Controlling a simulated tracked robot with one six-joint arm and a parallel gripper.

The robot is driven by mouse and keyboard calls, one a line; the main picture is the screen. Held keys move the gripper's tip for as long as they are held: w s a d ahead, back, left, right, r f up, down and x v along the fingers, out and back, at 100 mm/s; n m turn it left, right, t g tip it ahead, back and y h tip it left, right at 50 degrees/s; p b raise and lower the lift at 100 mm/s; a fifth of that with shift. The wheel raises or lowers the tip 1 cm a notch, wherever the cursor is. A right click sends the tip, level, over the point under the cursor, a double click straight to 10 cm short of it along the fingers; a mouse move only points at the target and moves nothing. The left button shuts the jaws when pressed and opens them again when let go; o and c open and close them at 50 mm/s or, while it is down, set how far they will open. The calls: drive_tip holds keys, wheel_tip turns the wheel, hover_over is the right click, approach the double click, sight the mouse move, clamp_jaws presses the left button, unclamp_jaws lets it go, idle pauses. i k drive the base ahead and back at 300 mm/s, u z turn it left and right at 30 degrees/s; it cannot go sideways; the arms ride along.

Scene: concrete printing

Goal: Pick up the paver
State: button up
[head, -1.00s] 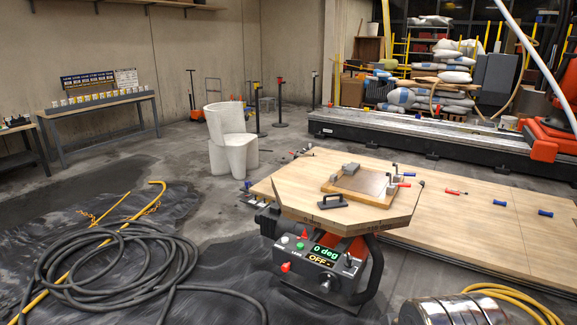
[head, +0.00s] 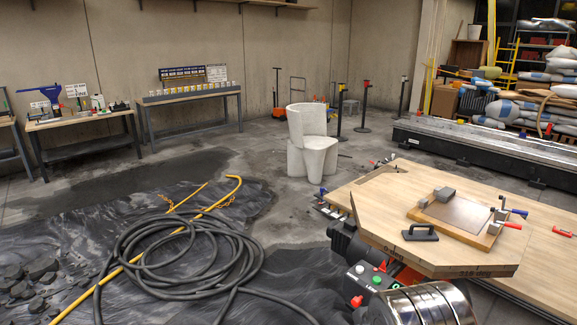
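No thing in view can be surely told as the paver. My gripper is not in view.
A black float (head: 420,232) lies on the tabletop, with red-handled clamps at the frame. A coiled black hose (head: 180,250) and yellow bar (head: 150,255) cover the left floor. A shiny metal cylinder (head: 430,303) is at the bottom right.

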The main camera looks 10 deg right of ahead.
sight(445, 196)
drive_tip(key=u, duration=0.2)
drive_tip(key=i, duration=2.35)
drive_tip(key=z, duration=0.8)
drive_tip(key=i, duration=0.6)
drive_tip(key=z, duration=0.8)
drive_tip(key=i, duration=0.6)
drive_tip(key=z, duration=0.35)
